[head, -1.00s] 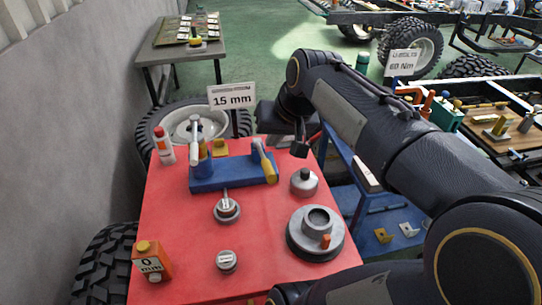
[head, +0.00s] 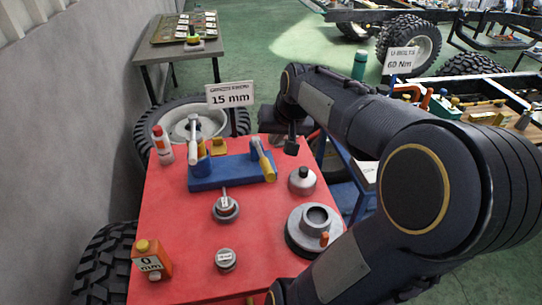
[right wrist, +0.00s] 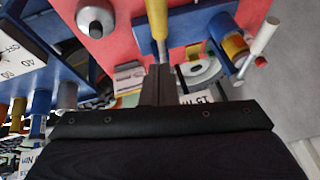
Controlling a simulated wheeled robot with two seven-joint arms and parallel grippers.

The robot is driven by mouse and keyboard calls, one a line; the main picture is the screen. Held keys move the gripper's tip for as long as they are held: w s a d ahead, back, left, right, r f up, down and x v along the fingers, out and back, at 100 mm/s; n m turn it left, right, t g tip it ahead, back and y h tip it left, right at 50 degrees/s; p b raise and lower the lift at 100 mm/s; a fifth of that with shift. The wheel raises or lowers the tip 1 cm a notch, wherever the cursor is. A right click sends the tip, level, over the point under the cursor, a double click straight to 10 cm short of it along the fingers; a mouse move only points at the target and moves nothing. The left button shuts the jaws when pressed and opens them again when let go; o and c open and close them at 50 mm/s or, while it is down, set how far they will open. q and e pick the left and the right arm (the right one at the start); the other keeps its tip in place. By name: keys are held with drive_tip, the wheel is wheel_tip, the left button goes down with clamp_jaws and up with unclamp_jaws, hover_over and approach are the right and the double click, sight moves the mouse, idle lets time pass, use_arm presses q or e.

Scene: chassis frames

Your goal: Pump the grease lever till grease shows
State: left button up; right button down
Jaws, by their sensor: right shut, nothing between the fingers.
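A blue block (head: 207,180) stands on the red table top (head: 185,225). At its right end is a lever with a yellow grip (head: 268,165), and at its left end a white-handled lever (head: 194,138) beside a yellow cylinder. I cannot tell which is the grease lever. My right gripper (head: 291,146) is shut and empty, apart from the block, behind and right of the yellow grip. In the right wrist view its closed fingers (right wrist: 158,85) are below the yellow grip (right wrist: 157,22), and the white handle (right wrist: 258,48) is to the right. My left gripper is out of view.
A grey knobbed pot (head: 302,181) and a grey ring-shaped part (head: 300,240) stand on the right side of the table.

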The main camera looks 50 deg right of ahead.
sight(267, 163)
drive_tip(key=f, duration=0.3)
drive_tip(key=w+f, duration=0.1)
drive_tip(key=f, duration=0.1)
drive_tip(key=shift+a+f, duration=0.2)
drive_tip(key=shift+f, duration=0.05)
drive_tip(key=shift+a+f, duration=0.2)
drive_tip(key=shift+f, duration=0.35)
